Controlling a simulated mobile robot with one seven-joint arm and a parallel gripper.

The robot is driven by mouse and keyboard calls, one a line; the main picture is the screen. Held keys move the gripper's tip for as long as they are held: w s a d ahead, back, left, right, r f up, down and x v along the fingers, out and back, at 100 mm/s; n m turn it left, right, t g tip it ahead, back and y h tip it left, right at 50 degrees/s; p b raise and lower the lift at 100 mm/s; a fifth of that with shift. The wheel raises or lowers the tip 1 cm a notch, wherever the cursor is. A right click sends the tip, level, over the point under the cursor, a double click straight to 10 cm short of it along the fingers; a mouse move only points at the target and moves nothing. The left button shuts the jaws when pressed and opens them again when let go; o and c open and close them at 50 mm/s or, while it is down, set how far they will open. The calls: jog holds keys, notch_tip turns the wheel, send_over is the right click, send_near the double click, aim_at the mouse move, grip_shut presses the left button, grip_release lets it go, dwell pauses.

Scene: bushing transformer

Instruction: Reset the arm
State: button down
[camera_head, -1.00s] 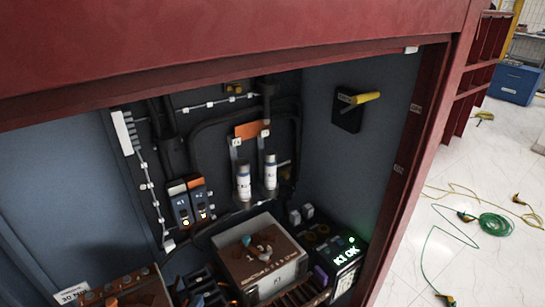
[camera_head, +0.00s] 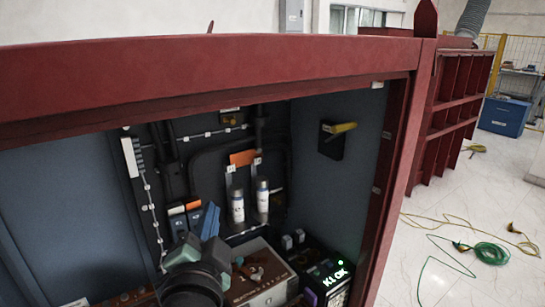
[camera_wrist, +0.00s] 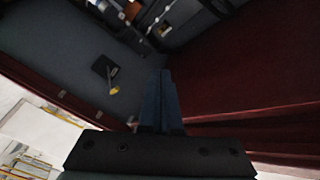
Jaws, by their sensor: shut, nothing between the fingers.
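My gripper (camera_head: 211,212) shows at the lower middle of the head view, in front of the open cabinet. Its blue fingers point up into the opening and hide part of the small switch modules. In the wrist view my gripper (camera_wrist: 164,75) has its two fingers close together with nothing between them. The dark wrist below the fingers covers the left part of the box with the brown top (camera_head: 262,267).
The red cabinet frame (camera_head: 400,150) surrounds the opening at top and right. Inside are two white cylinders (camera_head: 237,208), a yellow-handled switch (camera_head: 340,128) and a lit "K1 OK" unit (camera_head: 330,278). Green cable (camera_head: 490,253) lies on the floor at right.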

jog(key=s+d+r+n+t, duration=0.3)
jog(key=s+r, duration=0.2)
jog(key=r, duration=0.5)
jog(key=s+d+r+n+t, duration=0.3)
jog(key=s+r, duration=0.3)
jog(key=r, duration=0.4)
jog(key=s+d+r+n+t+h, duration=0.1)
jog(key=s+d+r+n+t, duration=0.2)
jog(key=r, duration=0.7)
jog(key=shift+s+d+n, duration=0.4)
jog(key=shift+s, duration=0.75)
